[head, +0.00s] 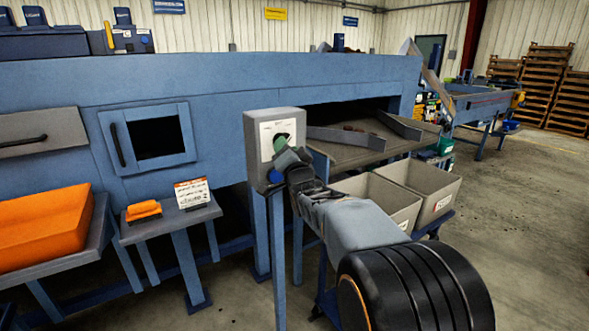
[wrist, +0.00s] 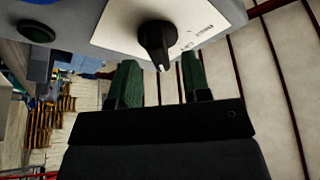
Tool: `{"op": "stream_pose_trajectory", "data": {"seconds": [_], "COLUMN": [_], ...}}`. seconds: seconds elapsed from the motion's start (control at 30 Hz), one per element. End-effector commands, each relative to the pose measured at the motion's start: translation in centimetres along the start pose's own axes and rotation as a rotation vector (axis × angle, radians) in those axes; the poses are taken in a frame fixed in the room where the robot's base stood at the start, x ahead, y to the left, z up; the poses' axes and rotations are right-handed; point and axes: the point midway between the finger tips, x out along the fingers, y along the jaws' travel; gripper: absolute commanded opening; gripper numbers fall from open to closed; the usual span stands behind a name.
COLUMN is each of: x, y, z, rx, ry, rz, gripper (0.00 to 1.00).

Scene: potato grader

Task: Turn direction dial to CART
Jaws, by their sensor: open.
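The direction dial (wrist: 155,40) is a black knob with a white pointer mark, on a white plate (wrist: 203,18) in the wrist view. Its pointer end faces the bottom of that picture. The small lettering beside it is hard to read. In the head view the plate is on a grey control box (head: 254,124) on a blue post, and my gripper hides the dial there. My gripper (head: 285,153) is close in front of the box. In the wrist view its green fingers (wrist: 160,70) are apart and empty, just below the knob, with no clear contact.
A blue button (head: 275,176) is low on the box. Grey bins (head: 428,183) stand right of the post, below a chute (head: 350,152). A small table (head: 180,219) with an orange brush and a card, and an orange crate (head: 45,228), are at left. Open floor lies at right.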

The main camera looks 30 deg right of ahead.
Motion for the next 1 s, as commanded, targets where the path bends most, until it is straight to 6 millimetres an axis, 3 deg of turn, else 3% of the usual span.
{"op": "stream_pose_trajectory", "data": {"seconds": [0.3,0.5,0.7,1.0], "x": [-6.7,-9.8,-11.6,-12.0], "y": [0.1,0.0,0.0,0.0], "z": [0.1,0.1,0.1,0.1], "rx": [-0.001,0.001,0.000,0.000], "ry": [0.001,0.002,-0.001,-0.002], "rz": [-0.001,-0.001,0.000,0.001], "gripper": [0.44,0.44,0.44,0.44]}}
